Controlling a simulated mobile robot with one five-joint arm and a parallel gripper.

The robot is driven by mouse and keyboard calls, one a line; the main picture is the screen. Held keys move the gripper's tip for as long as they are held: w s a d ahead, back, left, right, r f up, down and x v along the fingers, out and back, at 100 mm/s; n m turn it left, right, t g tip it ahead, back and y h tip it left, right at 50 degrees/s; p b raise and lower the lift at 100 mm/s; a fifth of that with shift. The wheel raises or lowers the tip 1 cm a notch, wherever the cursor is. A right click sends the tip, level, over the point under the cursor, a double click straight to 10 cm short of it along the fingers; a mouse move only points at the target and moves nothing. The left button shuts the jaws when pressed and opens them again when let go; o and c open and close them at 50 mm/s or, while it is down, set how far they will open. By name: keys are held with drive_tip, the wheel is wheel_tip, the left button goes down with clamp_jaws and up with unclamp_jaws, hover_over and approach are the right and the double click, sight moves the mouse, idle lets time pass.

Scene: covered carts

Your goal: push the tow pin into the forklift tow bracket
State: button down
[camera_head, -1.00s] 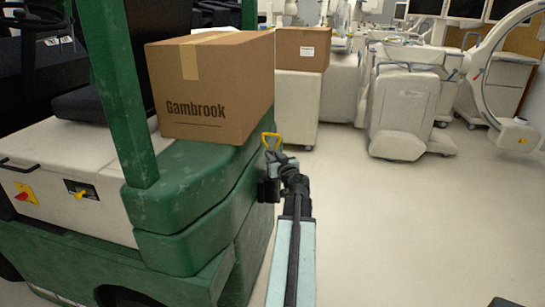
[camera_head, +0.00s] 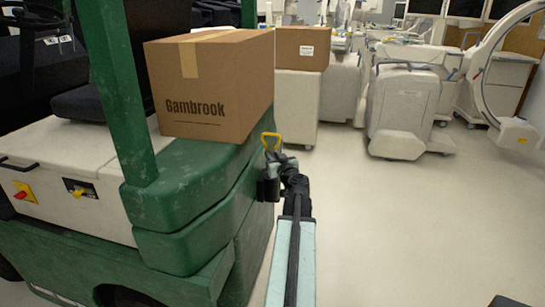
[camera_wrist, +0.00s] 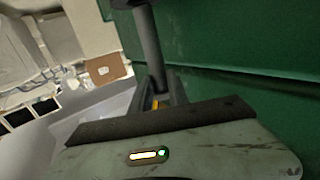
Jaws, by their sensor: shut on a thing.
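The green forklift (camera_head: 190,245) fills the left of the head view. The dark tow bracket (camera_head: 267,189) sits at its rear right edge. The tow pin has a yellow loop handle (camera_head: 271,139), which stands above my gripper (camera_head: 277,158), just over the bracket. In the wrist view my gripper (camera_wrist: 160,88) is shut on the pin, whose grey shaft (camera_wrist: 151,48) runs up to a dark piece at the top edge. A bit of yellow shows between the jaws. How far the pin's lower end sits in the bracket is hidden.
A cardboard box marked Gambrook (camera_head: 215,85) sits on the forklift body close to the pin. Another box (camera_head: 302,48) stands on a covered cart behind.

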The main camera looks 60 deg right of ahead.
drive_tip(key=shift+f+b, duration=4.4)
drive_tip(key=shift+f, duration=0.1)
drive_tip(key=c, duration=1.2)
unclamp_jaws()
drive_tip(key=shift+a, duration=0.1)
